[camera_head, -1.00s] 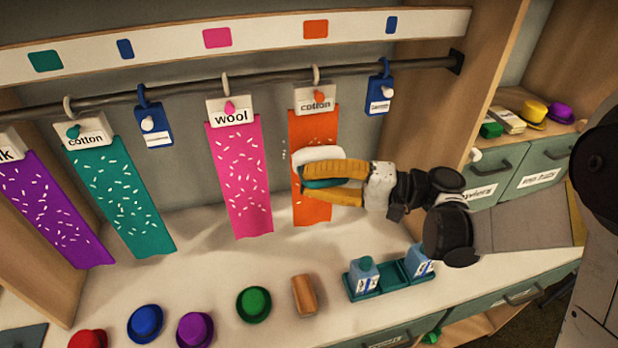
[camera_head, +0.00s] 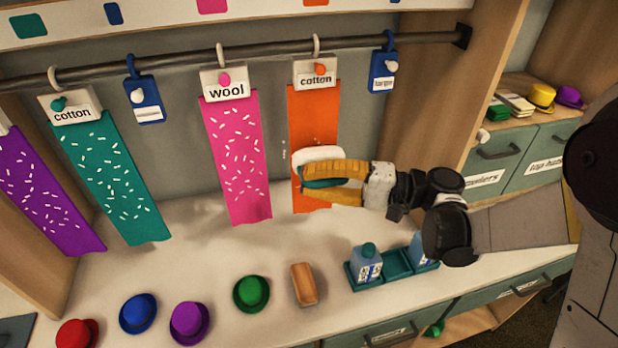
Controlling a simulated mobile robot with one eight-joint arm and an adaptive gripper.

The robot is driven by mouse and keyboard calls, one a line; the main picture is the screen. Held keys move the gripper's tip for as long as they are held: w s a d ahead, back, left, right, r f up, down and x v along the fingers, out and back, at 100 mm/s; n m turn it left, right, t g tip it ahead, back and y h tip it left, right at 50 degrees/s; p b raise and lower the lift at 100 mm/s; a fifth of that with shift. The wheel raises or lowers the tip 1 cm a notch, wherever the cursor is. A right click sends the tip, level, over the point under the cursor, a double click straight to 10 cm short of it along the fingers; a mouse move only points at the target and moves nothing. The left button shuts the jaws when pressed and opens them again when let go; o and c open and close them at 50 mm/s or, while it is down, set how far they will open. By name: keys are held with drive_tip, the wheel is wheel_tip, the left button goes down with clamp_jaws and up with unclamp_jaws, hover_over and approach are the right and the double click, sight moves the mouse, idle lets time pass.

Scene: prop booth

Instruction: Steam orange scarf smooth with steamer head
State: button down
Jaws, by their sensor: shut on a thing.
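The orange scarf (camera_head: 312,108) hangs from the rail by a white tag that reads "cotton". Its upper part looks plain, without the white flecks seen on the other scarves. My gripper (camera_head: 305,181) is shut on the white and teal steamer head (camera_head: 318,154), with yellow fingers around it. The steamer head is in front of the scarf's lower half and hides part of it. I cannot tell whether it touches the cloth. A few pale specks show just above and left of the steamer head. The scarf's bottom edge shows below the fingers.
A pink scarf (camera_head: 236,160) marked "wool", a teal scarf (camera_head: 115,180) and a purple scarf (camera_head: 45,190) hang to the left, with white flecks. Several small hats, a brown block (camera_head: 304,284) and a teal tray (camera_head: 398,264) with bottles lie on the counter.

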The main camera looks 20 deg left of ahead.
wheel_tip(320, 180, down, 9)
drive_tip(key=b, duration=0.7)
drive_tip(key=shift+b, duration=0.4)
idle(0.3)
drive_tip(key=shift+f, duration=0.15)
idle(1.3)
drive_tip(key=s+d+b, duration=0.1)
drive_tip(key=s+d, duration=0.7)
drive_tip(key=s, duration=0.4)
drive_tip(key=shift+s, duration=0.4)
